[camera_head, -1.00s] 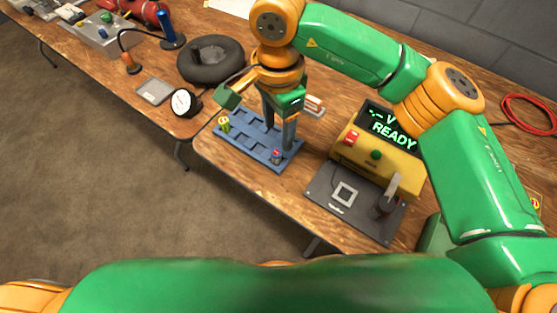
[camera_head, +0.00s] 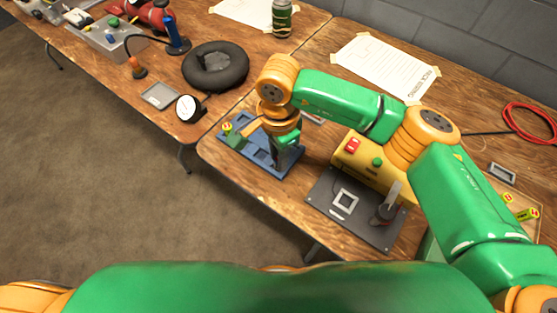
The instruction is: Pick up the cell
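A blue tray (camera_head: 262,155) with square pockets lies near the front left edge of the right table. A cell (camera_head: 227,128) with a yellow-green body stands at its far left corner. My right gripper (camera_head: 284,163) points down, low over the tray's right part. The red-topped cell seen there earlier is now hidden at the gripper. The fingers overlap in this view, so I cannot tell whether they are open or closed on it. My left gripper is not in view.
Right of the tray are a yellow tester (camera_head: 366,165) and a dark plate (camera_head: 325,207) with a lever (camera_head: 389,205). More yellow cells (camera_head: 527,213) lie at the right edge.

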